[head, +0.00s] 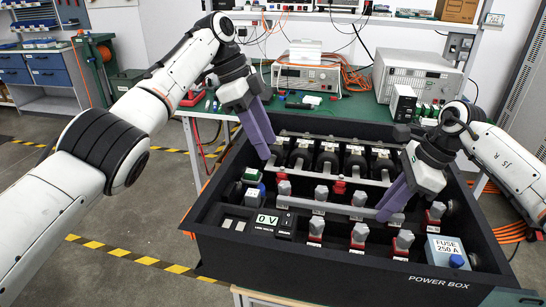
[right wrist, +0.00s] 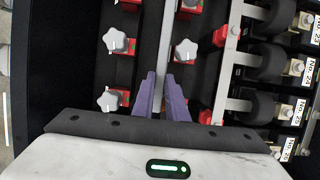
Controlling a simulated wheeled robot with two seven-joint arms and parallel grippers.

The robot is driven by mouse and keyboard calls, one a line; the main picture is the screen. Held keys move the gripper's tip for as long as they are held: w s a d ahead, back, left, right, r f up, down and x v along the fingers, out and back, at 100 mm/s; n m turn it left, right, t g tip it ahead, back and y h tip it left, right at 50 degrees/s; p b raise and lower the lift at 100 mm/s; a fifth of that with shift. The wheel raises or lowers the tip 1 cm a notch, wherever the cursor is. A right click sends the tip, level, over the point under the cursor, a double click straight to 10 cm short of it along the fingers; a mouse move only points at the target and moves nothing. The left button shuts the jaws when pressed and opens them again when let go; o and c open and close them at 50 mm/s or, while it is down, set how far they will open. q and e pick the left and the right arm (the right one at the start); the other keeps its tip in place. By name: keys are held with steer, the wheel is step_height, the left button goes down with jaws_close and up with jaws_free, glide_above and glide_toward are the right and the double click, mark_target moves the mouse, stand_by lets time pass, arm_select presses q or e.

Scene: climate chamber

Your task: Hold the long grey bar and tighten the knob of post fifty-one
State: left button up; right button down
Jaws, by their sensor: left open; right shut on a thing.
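The long grey bar (head: 335,208) lies across the inside of the black power box, between two rows of posts. My right gripper (head: 392,205) is shut on its right part; in the right wrist view the bar (right wrist: 168,35) runs up from between the purple fingers (right wrist: 162,95). Grey star knobs on red posts stand along the bar, such as one at front left (head: 316,227) and one at front middle (head: 360,235). The post labels are too small to read, so I cannot tell which is fifty-one. My left gripper (head: 268,147) is open and empty above the box's back left.
The power box (head: 350,275) has high black walls. Inside are a 0 V display (head: 266,219), a blue fuse block (head: 446,250), and a rear rail (head: 335,177) before several black cylinders. A green bench (head: 340,107) with instruments stands behind.

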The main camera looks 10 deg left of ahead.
mark_target(285, 184)
arm_select(q)
steer(key=shift+v, duration=0.9)
steer(key=s+d+f+n+t+y, duration=0.1)
steer(key=s+d+n+t+y, duration=0.2)
steer(key=n, duration=0.8)
steer(key=s+d+n+t+y, duration=0.1)
steer(key=d+n+y, duration=0.25)
steer(key=n, duration=0.75)
steer(key=x, duration=0.7)
steer(key=d+x, duration=0.1)
steer(key=x, duration=0.3)
steer(key=shift+s+d+f, duration=0.1)
steer(key=shift+s+f, duration=0.1)
